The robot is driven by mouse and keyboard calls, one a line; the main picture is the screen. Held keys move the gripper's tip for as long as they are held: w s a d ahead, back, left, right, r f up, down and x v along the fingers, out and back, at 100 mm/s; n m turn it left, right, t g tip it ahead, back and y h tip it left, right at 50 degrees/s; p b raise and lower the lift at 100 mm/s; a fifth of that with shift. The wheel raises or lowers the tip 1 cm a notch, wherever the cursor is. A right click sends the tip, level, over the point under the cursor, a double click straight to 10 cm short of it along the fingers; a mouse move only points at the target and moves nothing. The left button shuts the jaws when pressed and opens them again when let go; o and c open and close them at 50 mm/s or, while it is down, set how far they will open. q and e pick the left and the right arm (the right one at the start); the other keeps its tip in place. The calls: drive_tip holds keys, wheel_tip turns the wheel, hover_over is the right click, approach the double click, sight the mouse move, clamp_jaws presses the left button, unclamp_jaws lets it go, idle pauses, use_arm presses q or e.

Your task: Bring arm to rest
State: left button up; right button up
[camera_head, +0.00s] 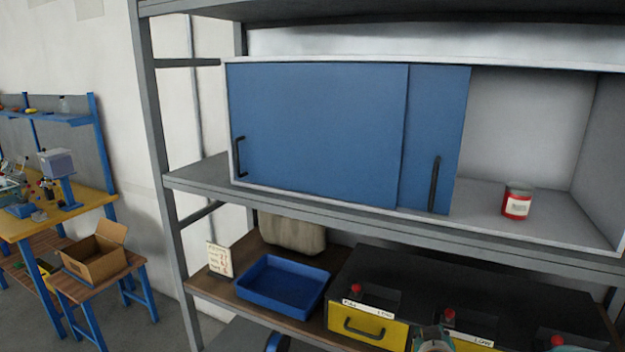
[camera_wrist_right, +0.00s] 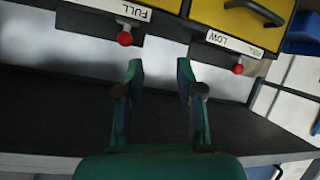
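My right gripper (camera_wrist_right: 160,70) shows in the right wrist view with its two teal fingers apart and nothing between them. The dark top of the drawer unit (camera_wrist_right: 60,110) is behind the fingers. In the head view a teal gripper part (camera_head: 433,340) comes up at the bottom edge, in front of the yellow drawers. Another small teal part (camera_head: 568,347) shows at the bottom right. I see nothing held.
A grey rack (camera_head: 168,190) holds a cabinet with blue sliding doors (camera_head: 315,130), its right side open on a red can (camera_head: 517,202). Below are a blue tray (camera_head: 282,284), a card (camera_head: 219,260) and yellow drawers (camera_head: 366,328) with red knobs. A workbench (camera_head: 60,215) stands left.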

drive_tip(key=s+a+f+g+y, duration=0.15)
drive_tip(key=s+f, duration=0.25)
drive_tip(key=f, duration=0.4)
drive_tip(key=s+a+f+n+g+y, duration=0.15)
drive_tip(key=s+f, duration=0.25)
drive_tip(key=f, duration=0.4)
drive_tip(key=s+a+f+g+y, duration=0.15)
drive_tip(key=s+f, duration=0.25)
drive_tip(key=f, duration=0.4)
drive_tip(key=s+a+f+m+g+y, duration=0.1)
drive_tip(key=s+a+f+g, duration=0.2)
drive_tip(key=s, duration=0.6)
drive_tip(key=s+a+f+m+g+y, duration=0.2)
drive_tip(key=s+a+f+g, duration=0.2)
drive_tip(key=s, duration=0.6)
drive_tip(key=shift+a+b, duration=0.3)
drive_tip(key=shift+a, duration=0.4)
